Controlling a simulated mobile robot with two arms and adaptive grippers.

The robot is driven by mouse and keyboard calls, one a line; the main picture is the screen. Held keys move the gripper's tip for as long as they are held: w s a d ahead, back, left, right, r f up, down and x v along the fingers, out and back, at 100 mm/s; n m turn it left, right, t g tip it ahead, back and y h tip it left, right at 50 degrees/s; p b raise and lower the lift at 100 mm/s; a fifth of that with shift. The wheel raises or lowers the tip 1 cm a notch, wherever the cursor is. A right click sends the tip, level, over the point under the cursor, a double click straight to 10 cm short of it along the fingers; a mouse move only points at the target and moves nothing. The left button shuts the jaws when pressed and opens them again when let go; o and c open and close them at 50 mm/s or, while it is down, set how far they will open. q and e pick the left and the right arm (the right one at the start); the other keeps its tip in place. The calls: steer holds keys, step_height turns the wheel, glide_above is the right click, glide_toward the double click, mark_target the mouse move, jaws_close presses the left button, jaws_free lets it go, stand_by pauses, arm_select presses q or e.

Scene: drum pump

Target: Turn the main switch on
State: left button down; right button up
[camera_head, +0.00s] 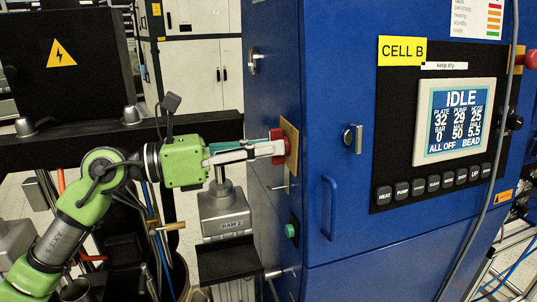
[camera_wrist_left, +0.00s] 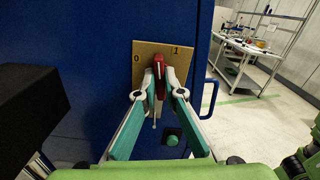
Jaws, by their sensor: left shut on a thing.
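The main switch is a red knob (camera_wrist_left: 159,76) on a tan plate (camera_wrist_left: 142,47) marked 0 at the left and 1 at the right. The plate is on the side of the blue cabinet. In the wrist view the knob stands nearly upright, its top between the two marks. My left gripper (camera_wrist_left: 160,92) is shut on the knob, one finger on each side. In the head view the left gripper (camera_head: 277,149) reaches the red knob (camera_head: 276,134) from the left; the fingertips cover part of it. My right gripper is not in view.
A green button (camera_head: 290,231) sits below the switch. A blue door handle (camera_head: 329,207) and a screen reading IDLE (camera_head: 460,118) are on the cabinet front. A grey RAM 2 unit (camera_head: 224,211) stands below my left gripper. A black box (camera_head: 65,65) is at the far left.

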arm_select(q)
steer(key=shift+s+d+f, duration=0.1)
steer(key=shift+f, duration=0.2)
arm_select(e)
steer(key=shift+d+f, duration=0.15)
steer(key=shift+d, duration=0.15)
arm_select(q)
steer(key=shift+f+m+b, duration=0.1)
steer(key=shift+m+b, duration=0.8)
steer(key=shift+b, duration=0.2)
steer(key=shift+m, duration=0.3)
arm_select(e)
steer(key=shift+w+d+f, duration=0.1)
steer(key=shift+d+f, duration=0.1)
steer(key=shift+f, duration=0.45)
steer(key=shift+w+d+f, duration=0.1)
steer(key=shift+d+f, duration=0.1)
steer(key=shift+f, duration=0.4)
arm_select(q)
steer(key=c, duration=2)
jaws_free()
steer(key=shift+r, duration=0.2)
